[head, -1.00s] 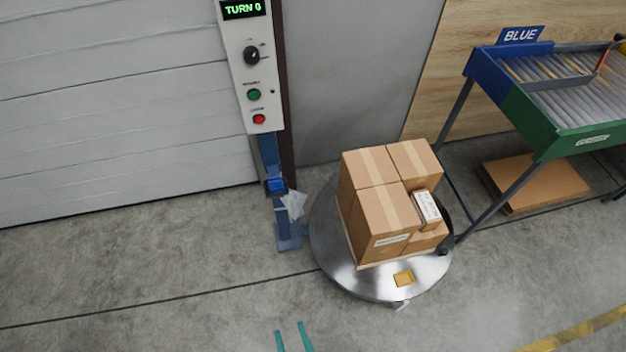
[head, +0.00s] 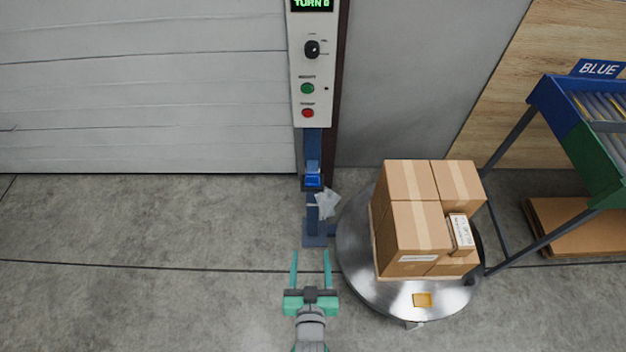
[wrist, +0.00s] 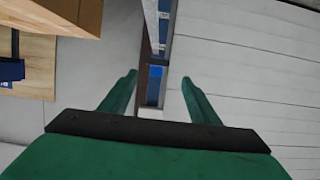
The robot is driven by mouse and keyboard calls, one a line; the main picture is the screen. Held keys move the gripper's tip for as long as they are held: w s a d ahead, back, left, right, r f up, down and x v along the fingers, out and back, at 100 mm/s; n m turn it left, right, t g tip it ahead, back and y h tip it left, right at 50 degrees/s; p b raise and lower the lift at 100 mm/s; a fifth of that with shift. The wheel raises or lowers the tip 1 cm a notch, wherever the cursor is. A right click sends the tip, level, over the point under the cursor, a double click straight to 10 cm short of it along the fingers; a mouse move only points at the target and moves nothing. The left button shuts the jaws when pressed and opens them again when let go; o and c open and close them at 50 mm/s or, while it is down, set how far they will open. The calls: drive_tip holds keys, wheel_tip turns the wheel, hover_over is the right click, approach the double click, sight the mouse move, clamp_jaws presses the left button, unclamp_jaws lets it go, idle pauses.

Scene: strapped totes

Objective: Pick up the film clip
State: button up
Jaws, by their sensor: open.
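A small blue clip (head: 313,181), which looks like the film clip, sits in a dark holder on the blue post (head: 313,150) below the control box. A crumpled piece of clear film (head: 327,204) hangs just beneath it. My gripper (head: 311,256) is open and empty, its green fingers pointing toward the post. It is apart from the clip, below it in the head view. In the wrist view the blue clip (wrist: 155,72) shows between the fingertips of my gripper (wrist: 159,79), farther off.
The control box (head: 311,65) has a dial, a green and a red button. A round metal turntable (head: 385,294) carries stacked cartons (head: 415,225) right of the post. A roller rack (head: 585,130) stands farther right. Floor to the left is clear.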

approach(313, 179)
drive_tip(key=shift+g, duration=0.4)
drive_tip(key=x, duration=0.3)
drive_tip(key=r+x, duration=0.1)
drive_tip(key=x, duration=0.1)
drive_tip(key=shift+w+a, duration=0.3)
drive_tip(key=shift+w, duration=0.1)
drive_tip(key=shift+d+f+x, duration=0.1)
drive_tip(key=shift+f+x, duration=0.05)
drive_tip(key=shift+x, duration=1.3)
drive_tip(key=shift+d+f+x, duration=0.1)
drive_tip(key=shift+x, duration=1.35)
drive_tip(key=shift+s, duration=0.1)
drive_tip(key=c, duration=1.1)
